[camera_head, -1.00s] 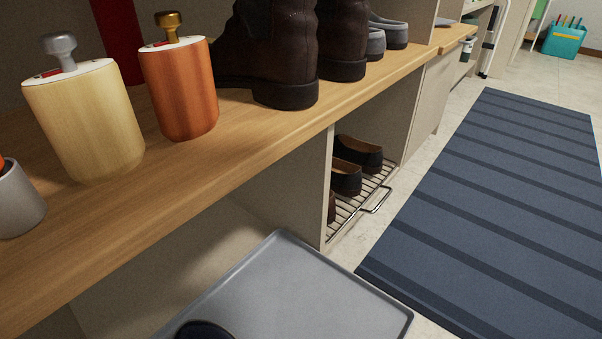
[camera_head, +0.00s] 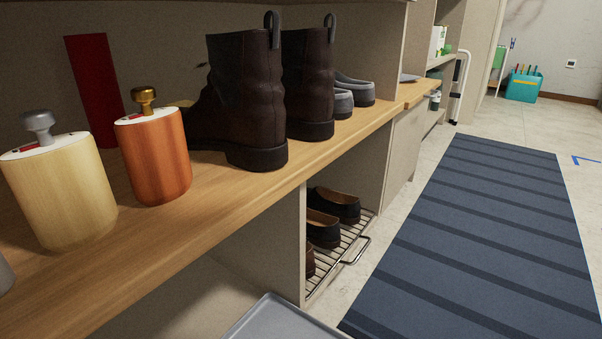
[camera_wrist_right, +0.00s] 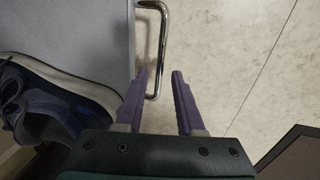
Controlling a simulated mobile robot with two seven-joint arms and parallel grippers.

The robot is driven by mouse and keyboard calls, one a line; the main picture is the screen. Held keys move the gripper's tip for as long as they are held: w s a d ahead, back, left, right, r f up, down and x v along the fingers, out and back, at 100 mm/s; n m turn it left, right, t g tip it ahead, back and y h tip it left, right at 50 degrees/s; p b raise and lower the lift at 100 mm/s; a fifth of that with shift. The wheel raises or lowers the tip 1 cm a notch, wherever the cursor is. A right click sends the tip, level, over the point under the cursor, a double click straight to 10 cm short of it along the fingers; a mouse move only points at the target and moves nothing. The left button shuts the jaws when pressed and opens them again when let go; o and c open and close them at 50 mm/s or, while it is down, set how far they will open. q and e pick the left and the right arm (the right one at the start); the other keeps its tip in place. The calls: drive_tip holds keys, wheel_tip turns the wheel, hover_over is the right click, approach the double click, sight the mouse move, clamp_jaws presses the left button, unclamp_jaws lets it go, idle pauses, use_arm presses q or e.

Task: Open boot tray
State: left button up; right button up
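The boot tray (camera_head: 285,320) is a grey tray with a raised rim. Only its far corner shows at the bottom of the head view. In the right wrist view the tray (camera_wrist_right: 85,35) is at the left, with a dark blue sneaker (camera_wrist_right: 55,100) on it. A bent metal bar handle (camera_wrist_right: 162,40) sticks out from the tray's edge. My right gripper (camera_wrist_right: 160,73) is open. Its two purple fingers point toward the handle, and the bar runs between the fingertips in the picture. I cannot tell whether they touch it. My left gripper is out of view.
A wooden bench (camera_head: 225,210) above the tray holds brown boots (camera_head: 245,110), a yellow canister (camera_head: 60,190) and an orange canister (camera_head: 155,160). A wire shoe rack (camera_head: 340,245) is in the neighbouring cubby. Bare floor and a striped blue mat (camera_head: 470,230) lie to the right.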

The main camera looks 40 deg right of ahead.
drive_tip(key=shift+o, duration=0.2)
wheel_tip(320, 180, up, 10)
drive_tip(key=s+p, duration=0.1)
drive_tip(key=p, duration=0.8)
drive_tip(key=shift+s+d, duration=0.3)
drive_tip(key=shift+s, duration=0.05)
drive_tip(key=shift+f, duration=0.1)
